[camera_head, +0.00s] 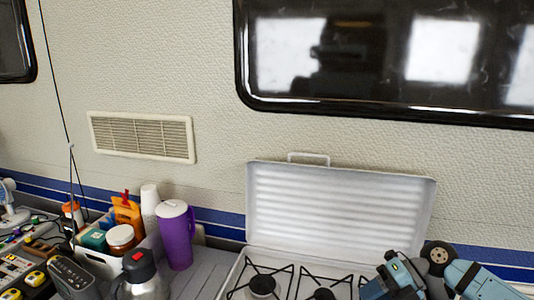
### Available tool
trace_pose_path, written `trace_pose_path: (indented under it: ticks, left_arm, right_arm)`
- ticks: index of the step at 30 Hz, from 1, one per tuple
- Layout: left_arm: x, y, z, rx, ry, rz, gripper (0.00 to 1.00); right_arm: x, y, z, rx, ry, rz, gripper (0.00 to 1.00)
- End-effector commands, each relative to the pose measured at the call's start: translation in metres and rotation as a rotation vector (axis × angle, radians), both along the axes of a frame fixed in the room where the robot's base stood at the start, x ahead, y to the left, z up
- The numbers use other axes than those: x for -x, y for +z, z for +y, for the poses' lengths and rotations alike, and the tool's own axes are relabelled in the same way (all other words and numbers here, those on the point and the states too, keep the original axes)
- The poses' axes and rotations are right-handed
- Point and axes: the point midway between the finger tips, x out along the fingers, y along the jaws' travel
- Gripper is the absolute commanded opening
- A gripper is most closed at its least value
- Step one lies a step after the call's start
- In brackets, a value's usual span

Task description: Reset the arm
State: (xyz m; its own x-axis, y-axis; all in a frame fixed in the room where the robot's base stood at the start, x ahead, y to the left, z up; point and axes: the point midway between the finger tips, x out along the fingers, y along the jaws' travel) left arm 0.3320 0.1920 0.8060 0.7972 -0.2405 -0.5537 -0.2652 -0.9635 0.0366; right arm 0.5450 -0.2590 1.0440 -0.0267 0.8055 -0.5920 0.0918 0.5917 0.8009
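My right arm comes in at the lower right, a blue-grey arm with black parts. Its gripper (394,281) is over the right part of the white camping stove (236,273). The bottom edge of the picture cuts it off, so I cannot tell whether its fingers are open or shut. My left arm and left gripper are not in view.
The stove's raised lid (340,205) stands behind the burners. A purple tumbler (177,236), a metal flask (145,282) and a white caddy (98,264) of containers crowd the left. The camper wall with a vent (142,137) is behind.

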Motion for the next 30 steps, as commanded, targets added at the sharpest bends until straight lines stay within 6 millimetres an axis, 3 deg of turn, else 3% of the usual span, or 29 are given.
trace_pose_path:
  ticks: [1,4,10,15,20,23,30]
  left_arm:
    - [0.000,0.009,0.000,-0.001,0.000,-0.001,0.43]
    - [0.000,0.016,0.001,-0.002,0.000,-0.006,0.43]
    - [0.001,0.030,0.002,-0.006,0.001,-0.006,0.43]
    - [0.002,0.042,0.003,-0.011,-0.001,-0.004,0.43]
    - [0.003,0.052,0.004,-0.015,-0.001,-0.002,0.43]
    - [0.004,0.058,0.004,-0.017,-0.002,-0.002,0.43]
    - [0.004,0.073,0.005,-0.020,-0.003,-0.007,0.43]
  right_arm:
    - [0.011,0.001,0.025,-0.128,-0.018,0.018,0.38]
    - [0.024,0.006,0.062,-0.364,-0.097,0.046,0.38]
    - [0.040,0.016,0.098,-0.768,-0.378,0.152,0.38]
    - [0.049,0.005,0.098,-1.003,-0.720,0.295,0.38]
    - [0.069,-0.030,0.084,-1.113,-1.095,0.478,0.38]
    - [0.092,-0.061,0.073,-1.119,-1.337,0.616,0.38]
    - [0.173,-0.134,0.061,-0.988,-1.807,0.966,0.38]
